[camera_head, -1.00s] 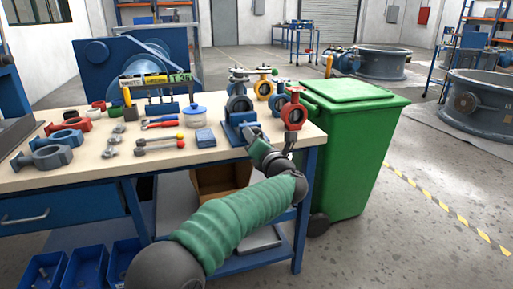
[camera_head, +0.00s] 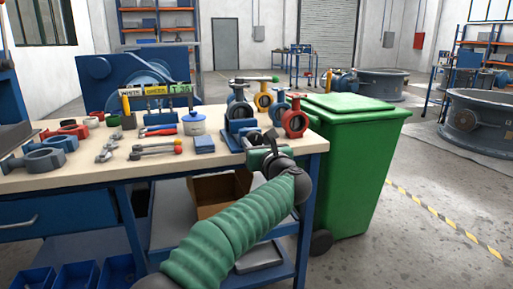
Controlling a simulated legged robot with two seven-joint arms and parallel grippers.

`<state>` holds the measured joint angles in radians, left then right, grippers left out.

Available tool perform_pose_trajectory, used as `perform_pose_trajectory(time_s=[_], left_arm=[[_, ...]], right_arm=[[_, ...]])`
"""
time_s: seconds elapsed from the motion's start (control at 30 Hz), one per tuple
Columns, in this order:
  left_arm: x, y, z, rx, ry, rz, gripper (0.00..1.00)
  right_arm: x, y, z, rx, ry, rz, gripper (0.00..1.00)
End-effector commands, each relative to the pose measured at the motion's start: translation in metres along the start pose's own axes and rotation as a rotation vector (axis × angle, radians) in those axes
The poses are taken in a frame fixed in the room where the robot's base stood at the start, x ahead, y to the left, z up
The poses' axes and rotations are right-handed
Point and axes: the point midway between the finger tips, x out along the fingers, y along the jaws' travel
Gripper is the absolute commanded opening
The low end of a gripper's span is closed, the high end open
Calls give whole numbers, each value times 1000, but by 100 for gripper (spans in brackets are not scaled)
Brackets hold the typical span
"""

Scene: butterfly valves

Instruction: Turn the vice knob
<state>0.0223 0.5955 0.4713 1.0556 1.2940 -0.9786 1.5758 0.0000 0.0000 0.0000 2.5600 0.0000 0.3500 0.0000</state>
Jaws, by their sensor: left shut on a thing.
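The blue vice (camera_head: 236,128) stands at the right front edge of the workbench (camera_head: 80,178), with a valve body in its jaws. My left gripper (camera_head: 270,141), at the end of the green-sleeved arm, is at the vice's front side and shut on the vice knob. The knob itself is mostly hidden by the gripper, so its angle cannot be told. My right gripper is not in view.
A red valve (camera_head: 295,121) stands close to the right of the vice, and a yellow valve (camera_head: 263,101) behind it. A green bin (camera_head: 348,165) stands against the bench's right end.

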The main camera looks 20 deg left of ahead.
Motion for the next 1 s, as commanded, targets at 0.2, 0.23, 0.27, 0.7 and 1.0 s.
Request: perform_pose_trajectory(time_s=[0.2, 0.23, 0.27, 0.7, 1.0], left_arm=[[0, -2, -6, -15, 12, -4, 6], [0, -2, -6, -15, 12, -4, 6], [0, -2, -6, -15, 12, -4, 6], [0, -1, -3, -15, 6, -2, 68], [-4, 0, 1, -15, 1, -2, 68]], right_arm=[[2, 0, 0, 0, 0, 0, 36], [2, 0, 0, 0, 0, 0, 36], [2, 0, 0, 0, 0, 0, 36], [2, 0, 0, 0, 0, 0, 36], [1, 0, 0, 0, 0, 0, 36]])
